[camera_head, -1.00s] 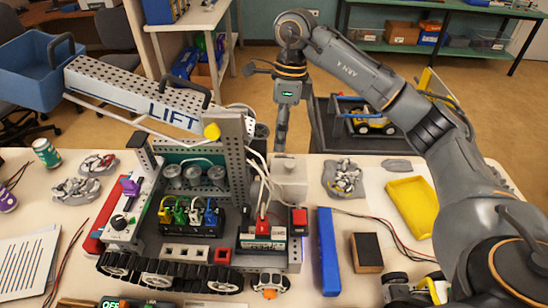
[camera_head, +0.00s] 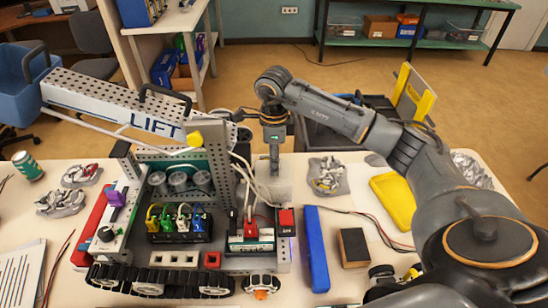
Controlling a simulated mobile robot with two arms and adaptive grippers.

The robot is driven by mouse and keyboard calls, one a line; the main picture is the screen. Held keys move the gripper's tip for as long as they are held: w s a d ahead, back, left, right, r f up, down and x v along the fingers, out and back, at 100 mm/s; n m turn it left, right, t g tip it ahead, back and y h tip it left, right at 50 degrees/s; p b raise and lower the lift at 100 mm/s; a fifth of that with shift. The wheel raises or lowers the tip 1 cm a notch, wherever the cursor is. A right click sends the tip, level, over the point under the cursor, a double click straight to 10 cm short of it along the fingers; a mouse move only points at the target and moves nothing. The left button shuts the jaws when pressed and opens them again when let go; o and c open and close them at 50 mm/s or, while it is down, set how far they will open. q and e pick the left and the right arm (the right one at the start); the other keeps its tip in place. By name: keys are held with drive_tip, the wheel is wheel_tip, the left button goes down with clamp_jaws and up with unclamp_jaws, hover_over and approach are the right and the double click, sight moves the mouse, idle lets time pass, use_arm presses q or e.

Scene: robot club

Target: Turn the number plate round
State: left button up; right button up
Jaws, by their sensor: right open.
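The toy tracked robot (camera_head: 187,207) stands on the table, with a long perforated lift arm (camera_head: 118,105) marked LIFT reaching up to the left. I cannot make out a number plate on it. My right gripper (camera_head: 274,168) points down at the robot's right rear, by a pale grey block (camera_head: 276,187). It is open, seen narrow from this side, and I see nothing held in it. Whether it touches the block I cannot tell. My left gripper is not in view.
A blue bar (camera_head: 315,248), a wood-and-black block (camera_head: 353,247) and a yellow tray (camera_head: 395,200) lie on the table to the right. Bagged parts (camera_head: 327,175) lie behind them. A dark crate (camera_head: 318,134) stands beyond the table, partly hidden by my arm.

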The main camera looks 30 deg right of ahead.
drive_tip(key=shift+f, duration=0.45)
clamp_jaws()
